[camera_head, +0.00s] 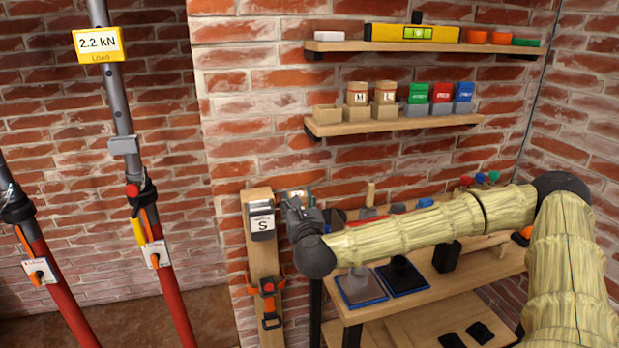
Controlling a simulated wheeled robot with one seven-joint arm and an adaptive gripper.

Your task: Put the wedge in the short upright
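A short wooden upright (262,264) stands against the brick wall at lower centre. A dark-topped piece with a white face marked S (262,222) is at its upper end; I cannot tell whether this is the wedge or a fitting, or whether it is seated. My gripper (297,206) is just right of that piece, at the end of my arm. Its fingers are small and partly hidden, so I cannot tell whether they are open or hold anything. Wooden pieces marked M (357,94) and L (385,93) stand in holders on the lower wall shelf, beside an empty holder (327,113).
Two red and grey props (170,285) stand left, one with a 2.2 kN display (98,44). An orange clamp (268,288) is on the upright. A workbench (440,285) with pads and tools lies under my arm. A level (411,33) is on the top shelf.

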